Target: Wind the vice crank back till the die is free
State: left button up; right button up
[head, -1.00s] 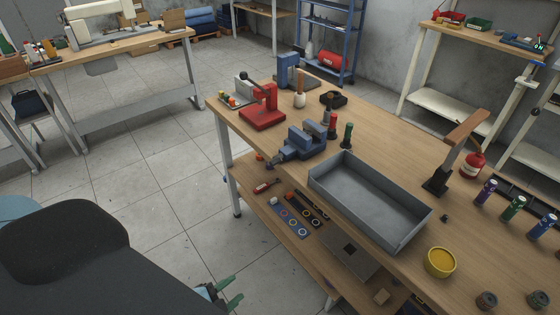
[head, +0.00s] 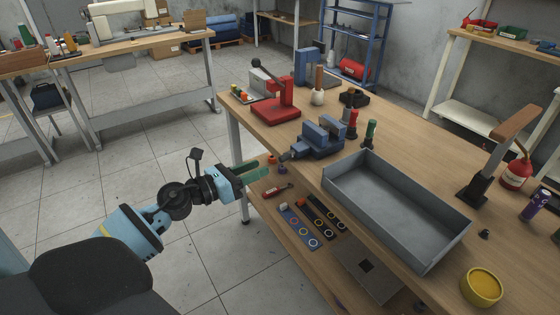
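The blue vice (head: 316,140) is fixed near the left edge of the workbench, with its dark screw end (head: 290,154) pointing left over the edge. An orange knob-like piece (head: 271,158) and a purple one (head: 282,169) show by that end; I cannot tell whether they belong to the crank. No die can be made out between the jaws at this size. My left gripper (head: 266,167) has green fingers, spread apart and apparently empty. It is left of the vice's screw end, short of it in the picture. My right gripper is out of view.
A grey open tray (head: 457,220) stands right of the vice. A red lever press (head: 276,112) stands behind it to the left. Red and green-handled tools (head: 370,134) stand close behind the vice. A lower shelf (head: 262,207) holds small parts.

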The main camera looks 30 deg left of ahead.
aim_at(279, 159)
pick_arm(q)
jog(key=shift+p+x, duration=0.5)
jog(key=shift+x, duration=3.35)
jog(key=shift+c, duration=0.4)
grip_shut()
